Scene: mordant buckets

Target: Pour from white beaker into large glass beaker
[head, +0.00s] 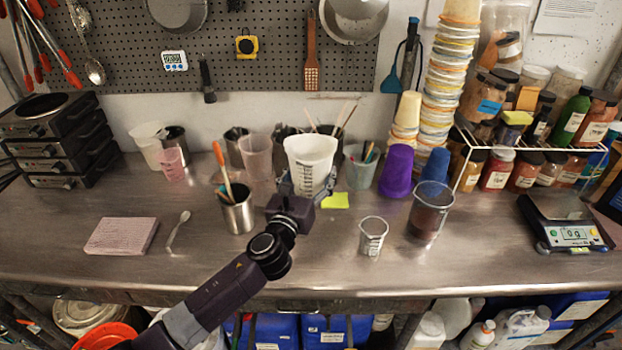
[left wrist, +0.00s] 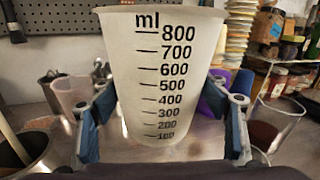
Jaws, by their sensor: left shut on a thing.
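The white beaker (head: 311,160) with black ml marks is upright in the middle of the counter in the head view. It fills the middle of the left wrist view (left wrist: 165,75). My left gripper (head: 307,188) is shut on it, with one finger on each side; the fingers also show in the left wrist view (left wrist: 162,120). I cannot tell whether its base touches the counter. The large glass beaker (head: 431,212), with dark contents, stands to the right on the counter. It shows partly at the right edge of the left wrist view (left wrist: 270,127). My right gripper is not seen.
A small glass beaker (head: 372,238) stands between the gripper and the large glass beaker. Purple cups (head: 397,172) and a clear cup with tools (head: 360,167) stand behind. A metal cup with utensils (head: 237,208) stands left. The front counter is mostly clear.

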